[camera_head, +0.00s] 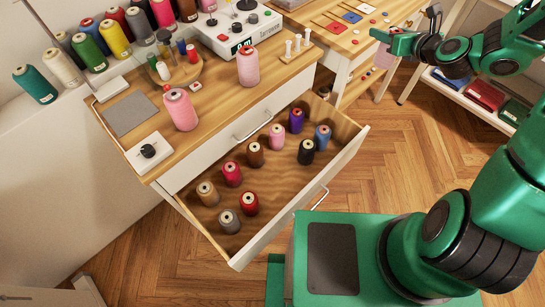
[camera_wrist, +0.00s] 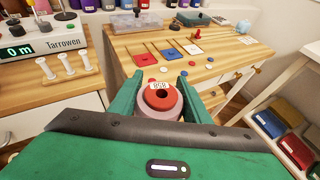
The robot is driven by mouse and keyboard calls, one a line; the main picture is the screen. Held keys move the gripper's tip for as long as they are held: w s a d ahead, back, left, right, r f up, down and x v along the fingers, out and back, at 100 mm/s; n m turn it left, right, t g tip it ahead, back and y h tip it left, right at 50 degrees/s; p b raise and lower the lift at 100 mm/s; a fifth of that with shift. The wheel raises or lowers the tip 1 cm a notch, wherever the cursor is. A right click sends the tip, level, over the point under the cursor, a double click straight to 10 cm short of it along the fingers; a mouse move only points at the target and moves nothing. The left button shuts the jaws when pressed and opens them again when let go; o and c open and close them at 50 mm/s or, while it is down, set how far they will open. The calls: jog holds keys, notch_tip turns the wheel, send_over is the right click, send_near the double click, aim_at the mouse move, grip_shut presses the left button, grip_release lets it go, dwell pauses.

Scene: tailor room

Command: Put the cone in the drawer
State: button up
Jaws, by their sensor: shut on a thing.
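My gripper (camera_head: 384,42) is at the upper right in the head view, well away from the open drawer (camera_head: 292,182). It is shut on a pink thread cone (camera_head: 384,60). In the wrist view the cone (camera_wrist: 160,112) sits upright between the two green fingers (camera_wrist: 160,95), with its red-ringed, labelled top facing the camera. The drawer is pulled out under the wooden worktop (camera_head: 222,100) and holds several cones in varied colours. Two other pink cones (camera_head: 180,110) (camera_head: 248,67) stand on the worktop.
A second wooden table (camera_head: 345,42) with coloured cards stands behind the drawer unit. A white shelf (camera_head: 478,100) with folded cloth is at the right. The scale (camera_head: 238,28) and several cones crowd the worktop's back. Bare floor (camera_head: 385,150) lies right of the drawer.

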jog(key=shift+d, duration=0.3)
jog(key=s+a+f+n+g+y, duration=0.2)
jog(key=s+a+f+n+y, duration=0.15)
jog(key=a, duration=0.35)
jog(key=s+a+f+n+g+y, duration=0.2)
jog(key=s+a+f+n+g, duration=0.15)
jog(key=a, duration=0.45)
jog(key=s+a+f+n+g+y, duration=0.2)
jog(key=s+a+f+n+y, duration=0.15)
jog(key=a, duration=0.35)
jog(key=s+a+f+n+g, duration=0.1)
jog(key=s+a+n+g, duration=0.4)
jog(key=s, duration=0.5)
jog(key=s+a+f+n+g, duration=0.1)
jog(key=s+a+n+g, duration=0.3)
jog(key=s+a+g, duration=0.4)
jog(key=shift+s+d+f+n+h, duration=0.15)
jog(key=shift+s+f+n+h, duration=0.45)
jog(key=shift+f, duration=3.2)
jog(key=shift+s+d+f+m+h, duration=0.15)
jog(key=shift+s+f, duration=0.8)
jog(key=shift+f, duration=2.85)
jog(key=shift+s+d+f+n+h, duration=0.35)
jog(key=shift+s+f, duration=0.45)
jog(key=shift+f, duration=3)
